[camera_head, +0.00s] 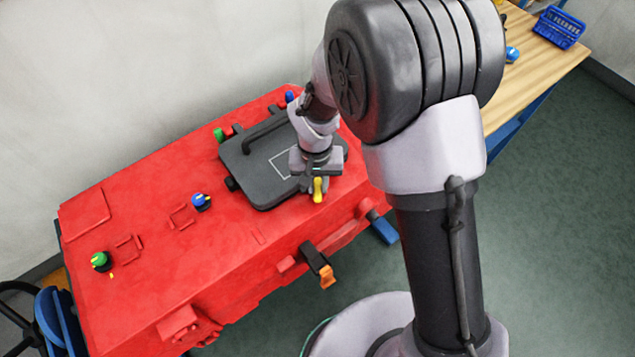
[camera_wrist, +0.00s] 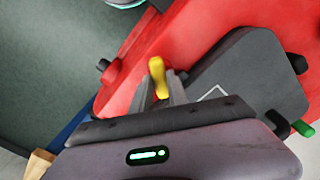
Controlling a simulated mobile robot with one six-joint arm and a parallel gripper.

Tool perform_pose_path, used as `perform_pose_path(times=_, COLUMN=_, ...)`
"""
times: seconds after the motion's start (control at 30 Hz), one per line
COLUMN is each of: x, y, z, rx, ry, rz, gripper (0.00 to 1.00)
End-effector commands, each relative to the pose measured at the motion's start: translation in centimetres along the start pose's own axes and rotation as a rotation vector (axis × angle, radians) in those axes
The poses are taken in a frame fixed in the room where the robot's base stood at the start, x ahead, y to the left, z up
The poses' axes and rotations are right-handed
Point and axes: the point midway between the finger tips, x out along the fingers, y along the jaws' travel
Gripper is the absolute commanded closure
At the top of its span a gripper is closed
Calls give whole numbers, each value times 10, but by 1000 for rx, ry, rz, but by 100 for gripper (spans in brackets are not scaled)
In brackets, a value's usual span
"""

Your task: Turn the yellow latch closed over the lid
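The yellow latch (camera_head: 318,190) is at the front right edge of the dark grey lid (camera_head: 243,174) on the red machine. Its handle points toward the front of the machine, off the lid. My gripper (camera_head: 316,181) is down at the latch. In the wrist view the latch (camera_wrist: 157,75) shows between the two fingers of my gripper (camera_wrist: 160,88), its rounded end beyond the tips. I cannot tell whether the fingers press on it. The lid (camera_wrist: 245,75) lies flat to the right in that view, partly hidden by my gripper's body.
The red machine top (camera_head: 150,232) carries a blue knob (camera_head: 199,201), a green knob (camera_head: 100,260) and a raised black handle (camera_head: 265,132) on the lid. An orange-tipped lever (camera_head: 327,276) sticks out in front. A wooden table (camera_head: 540,65) with a blue basket (camera_head: 559,28) stands behind right.

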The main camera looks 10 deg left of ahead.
Motion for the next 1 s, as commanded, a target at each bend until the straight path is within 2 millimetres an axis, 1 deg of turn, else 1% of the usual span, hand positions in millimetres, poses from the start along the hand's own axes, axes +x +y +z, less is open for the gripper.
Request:
perform_pose_path(times=0.03, x=0, y=0, z=0, rx=0, ry=0, rz=0, gripper=97)
perform_pose_path(times=0.07, x=0, y=0, z=0, rx=0, ry=0, rz=0, gripper=100)
perform_pose_path(times=0.3, x=0, y=0, z=0, rx=-8, ry=0, rz=0, gripper=100)
perform_pose_path(times=0.47, x=-1, y=0, z=0, rx=-57, ry=0, rz=-2, gripper=100)
perform_pose_path(times=1.0, x=-1, y=0, z=0, rx=-442, ry=-1, rz=-15, gripper=100)
